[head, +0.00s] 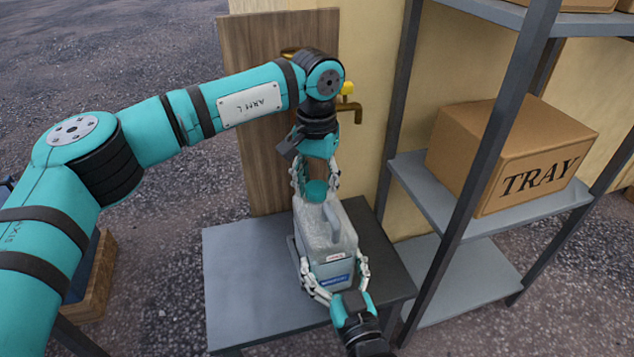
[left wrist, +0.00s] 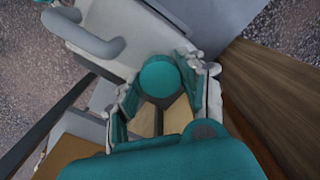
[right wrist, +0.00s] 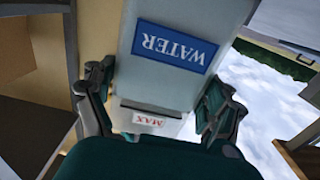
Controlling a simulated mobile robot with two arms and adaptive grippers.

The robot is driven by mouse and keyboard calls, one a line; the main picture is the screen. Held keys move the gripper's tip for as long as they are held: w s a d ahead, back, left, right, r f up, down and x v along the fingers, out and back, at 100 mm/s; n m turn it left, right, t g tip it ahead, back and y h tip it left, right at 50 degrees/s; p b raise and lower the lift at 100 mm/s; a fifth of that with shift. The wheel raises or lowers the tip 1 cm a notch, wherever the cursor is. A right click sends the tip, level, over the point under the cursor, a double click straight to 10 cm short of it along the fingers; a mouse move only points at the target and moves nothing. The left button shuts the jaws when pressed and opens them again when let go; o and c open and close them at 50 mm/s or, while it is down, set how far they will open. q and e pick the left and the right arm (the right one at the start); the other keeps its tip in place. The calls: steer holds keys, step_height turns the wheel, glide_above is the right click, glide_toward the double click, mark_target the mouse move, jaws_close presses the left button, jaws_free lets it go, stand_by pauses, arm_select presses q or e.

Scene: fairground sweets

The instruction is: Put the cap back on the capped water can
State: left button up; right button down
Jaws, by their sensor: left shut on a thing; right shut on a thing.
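The water can (head: 330,243) is a pale grey jug with a handle, standing upright on the small dark table. In the right wrist view its blue WATER label (right wrist: 174,46) and a small MAX label show. The teal cap (head: 316,190) is at the can's far top end; it also shows in the left wrist view (left wrist: 160,77). My left gripper (head: 315,182) is shut on the cap from above. Whether the cap touches the can's neck is hidden. My right gripper (head: 335,283) is shut around the can's near sides, low down.
The dark grey table (head: 240,275) has free room left of the can. A metal shelf rack stands at the right, holding a TRAY box (head: 515,150). A wooden board (head: 258,130) is behind the table.

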arm_select(q)
steer(key=m, duration=0.4)
steer(key=o, duration=0.8)
steer(key=shift+r, duration=2.25)
steer(key=shift+c, duration=0.4)
